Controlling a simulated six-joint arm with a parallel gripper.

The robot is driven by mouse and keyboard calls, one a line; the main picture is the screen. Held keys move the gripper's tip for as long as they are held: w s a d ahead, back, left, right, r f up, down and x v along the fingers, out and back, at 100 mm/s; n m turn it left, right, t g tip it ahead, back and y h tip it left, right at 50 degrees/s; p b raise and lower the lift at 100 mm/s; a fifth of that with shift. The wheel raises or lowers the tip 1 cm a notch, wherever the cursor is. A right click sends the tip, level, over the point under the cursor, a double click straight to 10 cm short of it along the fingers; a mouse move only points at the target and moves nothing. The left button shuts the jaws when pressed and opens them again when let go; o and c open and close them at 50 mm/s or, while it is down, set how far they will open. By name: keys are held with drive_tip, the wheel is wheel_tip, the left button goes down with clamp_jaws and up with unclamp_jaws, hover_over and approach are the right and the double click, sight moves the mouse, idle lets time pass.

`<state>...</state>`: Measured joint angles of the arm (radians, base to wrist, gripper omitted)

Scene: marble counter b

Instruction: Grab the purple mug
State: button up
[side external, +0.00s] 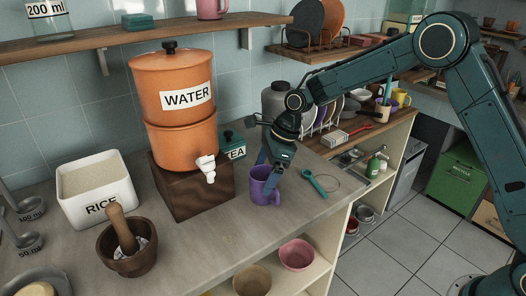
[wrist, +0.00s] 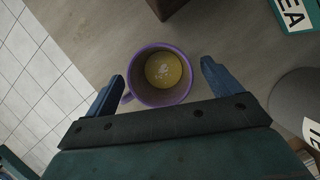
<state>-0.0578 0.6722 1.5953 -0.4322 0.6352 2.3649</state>
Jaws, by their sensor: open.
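The purple mug (side external: 262,188) stands upright on the grey counter near its front edge, to the right of the water dispenser's wooden stand. In the wrist view I look down into the mug (wrist: 161,76), which has something yellowish-brown at its bottom. Its handle is on the left in the wrist view, close to the left finger. My gripper (side external: 268,172) is just above and around the mug from behind. In the wrist view my gripper (wrist: 160,85) is open, with one blue finger on either side of the mug and a visible gap on the right side.
An orange water dispenser (side external: 180,125) on a wooden stand (side external: 195,192) is left of the mug. A green tea box (side external: 232,145) is behind it. A green-handled tool (side external: 313,181) lies to the right. A rice container (side external: 95,200) and mortar (side external: 128,250) are further left.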

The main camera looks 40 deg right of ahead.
drive_tip(key=shift+x, duration=1.25)
drive_tip(key=c, duration=1.3)
drive_tip(key=shift+r, duration=0.3)
drive_tip(key=shift+r, duration=4.7)
